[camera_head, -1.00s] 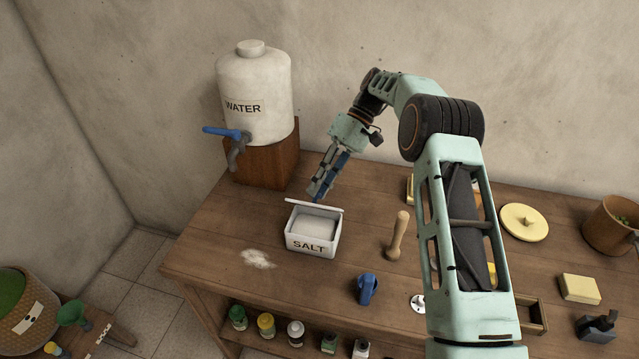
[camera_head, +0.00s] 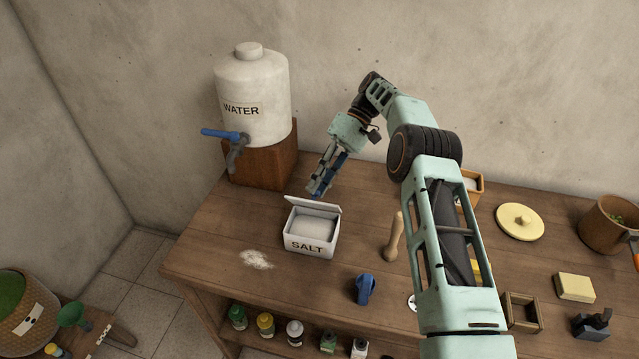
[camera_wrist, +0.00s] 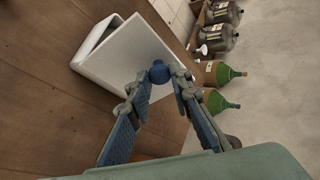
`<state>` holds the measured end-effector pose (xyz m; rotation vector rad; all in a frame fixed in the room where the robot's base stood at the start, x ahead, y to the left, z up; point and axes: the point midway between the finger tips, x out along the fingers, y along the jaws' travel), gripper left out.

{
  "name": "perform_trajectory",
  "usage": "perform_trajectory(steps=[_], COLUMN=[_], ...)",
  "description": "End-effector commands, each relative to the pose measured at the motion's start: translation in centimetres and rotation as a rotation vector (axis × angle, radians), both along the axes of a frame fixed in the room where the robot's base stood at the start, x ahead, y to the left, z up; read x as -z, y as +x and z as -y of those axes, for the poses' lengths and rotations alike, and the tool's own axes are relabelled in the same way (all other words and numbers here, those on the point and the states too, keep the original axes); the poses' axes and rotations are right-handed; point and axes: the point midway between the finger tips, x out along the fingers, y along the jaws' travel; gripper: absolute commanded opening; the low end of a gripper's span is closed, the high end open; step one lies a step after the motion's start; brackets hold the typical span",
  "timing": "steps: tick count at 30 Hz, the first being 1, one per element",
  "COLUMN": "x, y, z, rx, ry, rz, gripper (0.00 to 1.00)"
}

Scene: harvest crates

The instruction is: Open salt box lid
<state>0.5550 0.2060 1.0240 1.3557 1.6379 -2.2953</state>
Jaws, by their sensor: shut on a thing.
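The white salt box (camera_head: 311,245), labelled SALT, sits on the wooden table with white salt (camera_head: 314,226) visible inside. Its lid (camera_head: 303,202) stands raised and tilted at the back edge, and its inner face shows in the head view. In the wrist view the pale lid (camera_wrist: 135,52) fills the upper left, with part of the box behind it. A round blue knob (camera_wrist: 159,71) sits at the lid's edge between my fingertips. My gripper (camera_head: 317,191) is behind the lid, shut on the blue knob; the knob is mostly hidden in the head view.
A water tank (camera_head: 252,95) on a wooden block stands behind left. A wooden pestle (camera_head: 394,238) and a blue object (camera_head: 364,289) are to the right of the box. Spilled salt (camera_head: 257,259) lies at front left. Bottles stand on a lower shelf (camera_head: 265,325).

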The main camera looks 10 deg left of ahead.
Motion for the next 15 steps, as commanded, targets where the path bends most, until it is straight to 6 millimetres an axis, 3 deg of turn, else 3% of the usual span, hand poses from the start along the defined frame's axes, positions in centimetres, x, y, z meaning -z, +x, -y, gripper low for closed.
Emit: perform_trajectory(steps=[3, 4, 8, 15], x=[-0.03, -0.03, -0.02, -0.01], y=[0.0, 0.0, 0.0, 0.0], z=[-0.02, -0.02, -0.03, -0.02], rx=[0.0, 0.0, 0.0, -0.001], ry=[0.001, 0.001, 0.001, 0.001], rz=[0.001, 0.001, 0.001, 0.0], gripper=[0.0, 0.23, 0.37, 0.37])
